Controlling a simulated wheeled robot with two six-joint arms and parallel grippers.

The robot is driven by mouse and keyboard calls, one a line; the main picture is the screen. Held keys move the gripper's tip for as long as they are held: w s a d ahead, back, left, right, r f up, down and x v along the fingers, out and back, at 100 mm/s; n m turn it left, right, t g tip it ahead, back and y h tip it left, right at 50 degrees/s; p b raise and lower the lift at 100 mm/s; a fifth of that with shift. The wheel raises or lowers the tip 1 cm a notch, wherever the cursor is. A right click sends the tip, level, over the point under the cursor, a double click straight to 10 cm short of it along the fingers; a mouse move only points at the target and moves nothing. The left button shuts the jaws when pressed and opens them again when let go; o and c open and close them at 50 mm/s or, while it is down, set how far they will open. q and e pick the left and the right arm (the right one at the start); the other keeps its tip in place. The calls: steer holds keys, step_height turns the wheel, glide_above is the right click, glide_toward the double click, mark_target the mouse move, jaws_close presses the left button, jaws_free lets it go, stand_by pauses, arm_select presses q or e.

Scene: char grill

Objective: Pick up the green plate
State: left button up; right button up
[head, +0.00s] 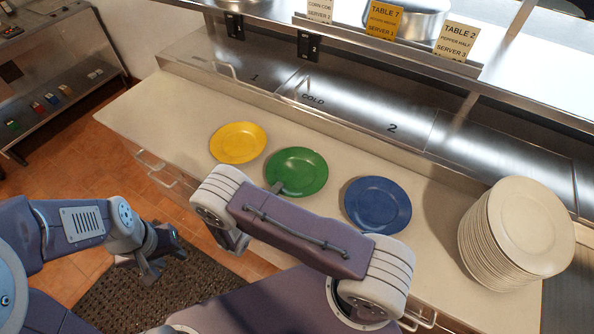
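The green plate (303,166) lies on the pale counter between the yellow plate and the blue plate. My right arm reaches over the counter in front of it and covers most of my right gripper. A small grey tip, apparently of my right gripper (279,187), shows at the plate's lower left edge. I cannot tell whether it touches or grips the plate. My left gripper (161,259) hangs over the floor mat, left of the counter's front edge. Its fingers look spread, with nothing between them.
A yellow plate (238,142) lies left of the green one and a blue plate (377,204) lies right. A tall stack of white plates (515,234) stands at the right. Steel cold bins (345,105) and a ticket shelf line the counter's back. The counter's left end is clear.

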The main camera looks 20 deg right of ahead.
steer(key=shift+w+d+f, duration=0.1)
steer(key=shift+w+f, duration=0.05)
steer(key=shift+w, duration=0.05)
jaws_close()
steer(key=shift+s, duration=0.2)
steer(key=shift+w, duration=0.1)
steer(key=shift+r, duration=0.2)
stand_by(1.0)
steer(key=shift+r, duration=0.3)
steer(key=r, duration=0.2)
steer(key=r+b, duration=0.1)
steer(key=r, duration=0.1)
steer(key=shift+s+d, duration=0.3)
steer(key=shift+d, duration=0.1)
steer(key=s+d+r+b, duration=0.1)
steer(key=s+d+r, duration=0.5)
steer(key=d, duration=0.2)
steer(key=shift+d+r, duration=0.15)
steer(key=shift+d, duration=0.25)
